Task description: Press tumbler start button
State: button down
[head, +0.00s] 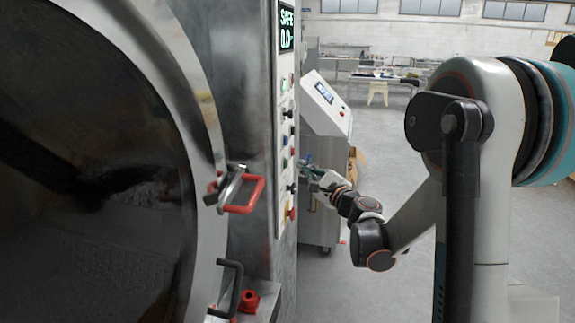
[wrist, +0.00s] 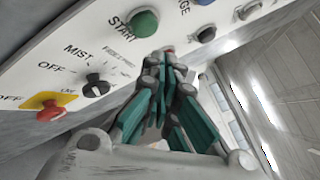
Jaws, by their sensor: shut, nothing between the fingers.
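A control panel (wrist: 60,60) with buttons and knobs fills the upper left of the wrist view. A round green button (wrist: 144,23) sits beside the label START. My gripper (wrist: 168,58) is shut and empty, its fingertips close to the panel, below and right of the green button in the picture. They appear apart from that button; whether they touch the panel is unclear. In the head view my gripper (head: 307,170) is beside the panel's right edge. The fingers hide part of the panel, and the word "tumbler" is not readable.
A black MIST knob (wrist: 97,86) and a red button (wrist: 50,111) on a yellow plate are nearby, with another black knob (wrist: 206,34) right of the fingertips. A red-handled door latch (head: 243,194) and a console (head: 326,120) also show. Open floor lies to the right.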

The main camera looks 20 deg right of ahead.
aim_at(285, 164)
jog(key=shift+w+a, duration=0.4)
jog(key=shift+a, duration=0.15)
dwell(1.1)
jog(key=shift+w+a, duration=0.2)
jog(key=shift+a, duration=0.15)
